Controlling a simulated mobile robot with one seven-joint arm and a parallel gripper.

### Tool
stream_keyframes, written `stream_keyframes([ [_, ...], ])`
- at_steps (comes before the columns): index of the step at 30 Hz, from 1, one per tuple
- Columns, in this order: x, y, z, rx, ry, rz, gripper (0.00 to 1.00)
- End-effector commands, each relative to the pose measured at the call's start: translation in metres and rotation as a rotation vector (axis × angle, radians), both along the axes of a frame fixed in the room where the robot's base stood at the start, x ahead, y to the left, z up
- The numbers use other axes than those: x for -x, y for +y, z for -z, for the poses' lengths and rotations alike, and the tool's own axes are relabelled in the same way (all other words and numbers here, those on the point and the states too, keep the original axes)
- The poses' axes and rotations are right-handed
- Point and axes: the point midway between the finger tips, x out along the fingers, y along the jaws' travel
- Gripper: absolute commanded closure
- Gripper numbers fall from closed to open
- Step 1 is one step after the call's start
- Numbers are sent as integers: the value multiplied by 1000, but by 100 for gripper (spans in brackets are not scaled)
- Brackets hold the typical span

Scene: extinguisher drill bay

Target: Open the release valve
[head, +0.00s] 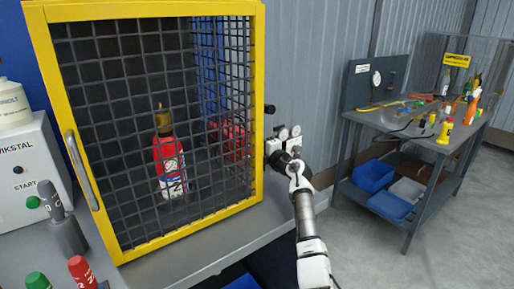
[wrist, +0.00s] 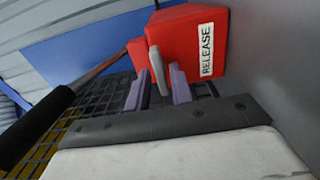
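The release valve shows in the wrist view as a red box (wrist: 187,40) with a white "RELEASE" label (wrist: 207,50) and a grey lever (wrist: 156,66) on its front. My gripper (wrist: 160,88) is open, its two purple fingers pointing at the box. The lower end of the lever lies between the fingers, with a gap visible on the left side; contact on the right cannot be told. In the head view my gripper (head: 282,140) is at the right side of the yellow-framed cage, its fingers not clear. Red parts (head: 228,139) show through the mesh there.
The mesh cage (head: 144,244) holds a red extinguisher (head: 167,155). A black bar (wrist: 35,127) crosses the wrist view's left side. A grey wall (wrist: 275,60) stands right of the box. A workbench (head: 408,128) with tools stands further right; floor between is clear.

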Motion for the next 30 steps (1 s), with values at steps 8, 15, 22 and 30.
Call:
stream_keyframes([
  [8,0,0,0,0,0,0,100],
  [15,0,0,0,22,-16,-1,100],
  [22,0,0,0,119,-84,-1,100],
  [30,0,0,1,288,-208,-1,100],
])
